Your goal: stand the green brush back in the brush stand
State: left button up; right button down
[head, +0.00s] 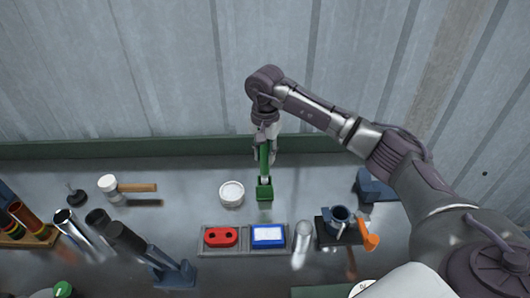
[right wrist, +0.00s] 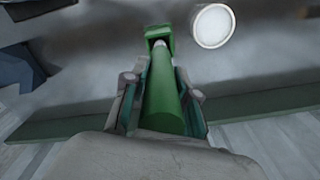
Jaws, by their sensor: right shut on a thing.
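The green brush (head: 264,157) is upright in my right gripper (head: 265,150), which is shut on its handle above the bench. In the right wrist view the green handle (right wrist: 163,95) lies between the fingers of my right gripper (right wrist: 165,100), with a pale metal collar at its far end. A green block (head: 265,193) is at the brush's lower end, close to the bench top; it also shows in the right wrist view (right wrist: 159,33). I cannot tell whether this block is the brush's head or the brush stand. My left gripper is not in view.
A round white container (head: 231,193) stands just left of the green block. In front is a grey tray (head: 243,249) with a red part (head: 220,237) and a blue-and-white box (head: 268,235). A dark cup (head: 340,218) stands right. A mallet (head: 128,187) lies left.

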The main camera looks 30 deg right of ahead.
aim_at(265, 165)
jog(key=shift+f+b, duration=1.65)
jog(key=shift+f, duration=0.55)
jog(key=shift+f, duration=0.2)
jog(key=c, duration=0.8)
grip_release()
notch_tip(265, 165, up, 12)
jog(key=shift+f, duration=0.15)
jog(key=shift+r, duration=0.2)
